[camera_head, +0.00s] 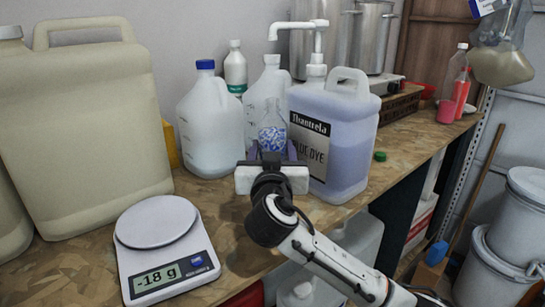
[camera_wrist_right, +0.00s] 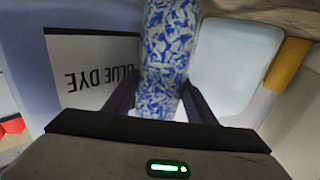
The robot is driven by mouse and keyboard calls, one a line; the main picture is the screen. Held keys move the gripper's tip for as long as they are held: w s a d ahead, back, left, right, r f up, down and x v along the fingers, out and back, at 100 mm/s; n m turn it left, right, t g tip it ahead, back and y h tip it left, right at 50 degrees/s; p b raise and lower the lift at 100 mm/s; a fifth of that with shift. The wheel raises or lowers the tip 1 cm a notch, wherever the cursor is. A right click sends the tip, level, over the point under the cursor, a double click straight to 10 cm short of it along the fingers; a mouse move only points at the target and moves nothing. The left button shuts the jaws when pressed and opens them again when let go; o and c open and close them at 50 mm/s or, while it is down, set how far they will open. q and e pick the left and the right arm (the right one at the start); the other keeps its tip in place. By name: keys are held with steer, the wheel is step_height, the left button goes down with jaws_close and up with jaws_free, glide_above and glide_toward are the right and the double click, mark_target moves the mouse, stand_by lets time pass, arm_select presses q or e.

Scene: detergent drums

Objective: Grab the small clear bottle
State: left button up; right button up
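The small clear bottle (camera_head: 272,129) with blue-and-white contents stands upright on the wooden bench, in front of the white jugs. It fills the upper middle of the right wrist view (camera_wrist_right: 165,55), where the picture is upside down. My right gripper (camera_head: 272,151) reaches in from the front, its two dark fingers on either side of the bottle. The fingers also show in the right wrist view (camera_wrist_right: 162,95), close to the bottle's sides. The fingers look open, with a narrow gap in the head view. My left gripper is not in view.
The blue dye jug (camera_head: 340,135) with a pump stands close on the right. A blue-capped jug (camera_head: 211,125) and another white jug (camera_head: 263,85) stand left and behind. A scale (camera_head: 160,245) reading -18 g and a large beige canister (camera_head: 85,130) are at left. A green cap (camera_head: 380,156) lies right.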

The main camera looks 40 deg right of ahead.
steer(key=shift+r, duration=0.15)
steer(key=shift+c, duration=0.8)
